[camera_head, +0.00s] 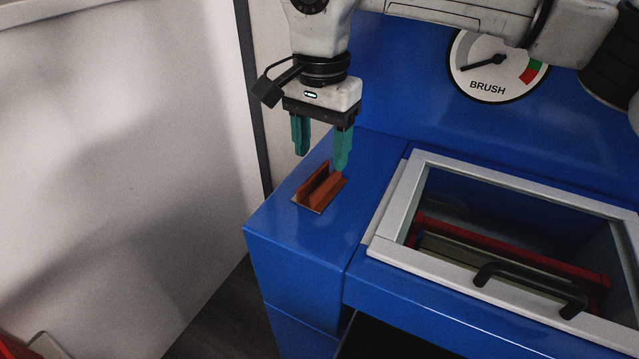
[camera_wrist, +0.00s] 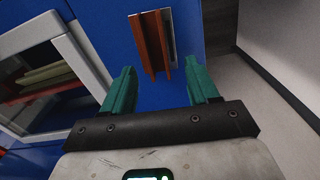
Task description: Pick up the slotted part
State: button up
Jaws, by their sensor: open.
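The slotted part (camera_head: 319,188) is a brown-orange piece with upright walls and a channel between them. It lies on the blue top at the left of the machine, and it also shows in the wrist view (camera_wrist: 153,45) near the top centre. My gripper (camera_head: 323,163) has two green fingers, is open and empty, and hangs pointing down just above and behind the part in the head view. In the wrist view the fingers (camera_wrist: 162,80) stand apart, with the part beyond them and roughly between their lines.
A grey-framed window lid (camera_head: 395,207) with a black handle (camera_head: 530,285) lies right of the part. A BRUSH gauge (camera_head: 497,65) is on the blue back panel. A pale wall (camera_head: 120,150) stands to the left. The blue top (camera_head: 285,235) around the part is clear.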

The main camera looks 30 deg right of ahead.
aim_at(322, 171)
jog(key=f, duration=0.4)
jog(key=shift+s+f, duration=0.25)
jog(key=shift+f, duration=0.1)
grip_shut()
